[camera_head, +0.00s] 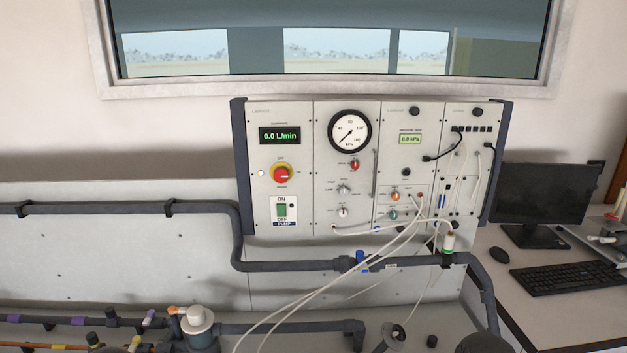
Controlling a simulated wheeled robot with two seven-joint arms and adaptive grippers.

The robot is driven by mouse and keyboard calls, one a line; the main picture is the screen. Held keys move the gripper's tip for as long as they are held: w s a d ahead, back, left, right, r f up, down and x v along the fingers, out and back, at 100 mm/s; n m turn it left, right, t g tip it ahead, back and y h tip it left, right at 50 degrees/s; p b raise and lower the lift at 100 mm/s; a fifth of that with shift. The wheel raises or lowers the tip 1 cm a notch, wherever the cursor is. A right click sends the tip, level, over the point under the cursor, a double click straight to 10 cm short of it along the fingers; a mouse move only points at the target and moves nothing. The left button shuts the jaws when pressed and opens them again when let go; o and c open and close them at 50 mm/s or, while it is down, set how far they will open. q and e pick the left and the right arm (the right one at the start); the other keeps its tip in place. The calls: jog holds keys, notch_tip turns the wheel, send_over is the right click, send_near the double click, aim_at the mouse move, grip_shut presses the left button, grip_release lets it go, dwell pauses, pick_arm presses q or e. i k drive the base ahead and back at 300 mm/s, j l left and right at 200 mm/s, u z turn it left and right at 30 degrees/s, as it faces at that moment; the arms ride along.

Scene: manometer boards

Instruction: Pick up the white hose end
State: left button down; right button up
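Several thin white hoses (305,297) hang from the ports at the lower right of the manometer panel (292,160) and run down to the left past the frame's bottom edge. One white hose (385,232) curves along the panel's lower edge, from a port at its lower left toward a small clear and green fitting (449,240) on the grey pipe. I cannot tell which white hose end is loose; the lower ends of the two long hoses are out of frame. Neither of my grippers is in view.
A grey pipe (300,266) with a blue valve handle (361,257) runs below the panel. Pipework and a grey-white vessel (197,320) stand at the lower left. A monitor (541,192), keyboard (568,278) and mouse (499,255) sit on the desk at the right.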

aim_at(449, 238)
jog(key=l+u, duration=0.3)
jog(key=u, duration=0.15)
jog(key=l+u, duration=0.65)
jog(key=u, duration=0.25)
jog(key=k+j, duration=0.05)
